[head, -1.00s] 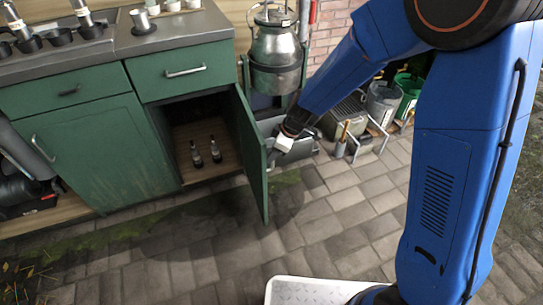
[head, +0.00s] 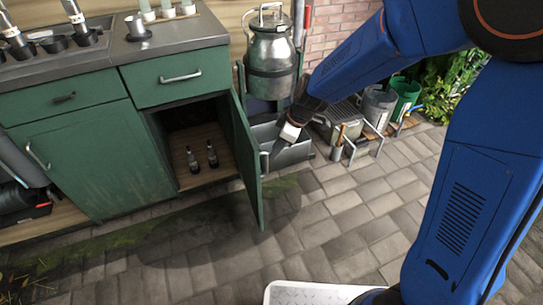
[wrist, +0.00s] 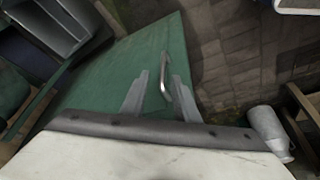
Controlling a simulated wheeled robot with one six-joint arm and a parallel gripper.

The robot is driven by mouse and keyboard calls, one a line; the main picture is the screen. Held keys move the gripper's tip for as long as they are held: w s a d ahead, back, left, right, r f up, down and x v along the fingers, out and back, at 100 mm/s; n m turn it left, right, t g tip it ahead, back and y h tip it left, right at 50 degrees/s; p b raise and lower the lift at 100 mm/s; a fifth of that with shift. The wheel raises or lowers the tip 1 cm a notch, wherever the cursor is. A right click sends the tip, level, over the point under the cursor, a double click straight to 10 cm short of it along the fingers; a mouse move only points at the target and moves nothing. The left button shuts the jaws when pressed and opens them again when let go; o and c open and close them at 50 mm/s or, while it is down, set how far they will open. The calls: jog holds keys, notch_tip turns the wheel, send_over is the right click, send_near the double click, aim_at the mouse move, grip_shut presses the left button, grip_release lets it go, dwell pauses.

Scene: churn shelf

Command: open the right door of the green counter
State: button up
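The green counter (head: 85,165) stands at the left in the head view. Its right door (head: 246,160) is swung wide open, its free edge toward me, showing the cupboard inside. The door's metal handle (head: 264,164) is on its outer face. My gripper (head: 277,148) is on the outer side of the door, close to the handle. In the wrist view, my gripper (wrist: 160,92) has its two fingers apart with nothing held. The handle (wrist: 165,78) shows ahead, nearer the right finger, against the green door (wrist: 105,75).
Two dark bottles (head: 203,160) stand inside the cupboard. A metal churn (head: 270,55) hangs behind the door. A grey bin (head: 285,140), buckets (head: 378,105) and a metal can (head: 337,145) stand along the wall. The paved floor (head: 210,250) in front is clear.

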jog(key=v, duration=1)
jog(key=s+d+r+m+t+h, duration=0.1)
jog(key=s+d+r+m, duration=0.3)
jog(key=d, duration=0.4)
jog(key=s+d+r+m+t+h, duration=0.1)
jog(key=s+d+r+m, duration=0.25)
jog(key=s+d, duration=0.35)
jog(key=s+d+m+t+h, duration=0.2)
jog(key=s+d+m, duration=0.6)
jog(key=s+d, duration=0.5)
jog(key=shift+s+d+r+h, duration=0.3)
jog(key=shift+s+d+r, duration=0.1)
jog(key=shift+d, duration=0.1)
jog(key=shift+a, duration=0.1)
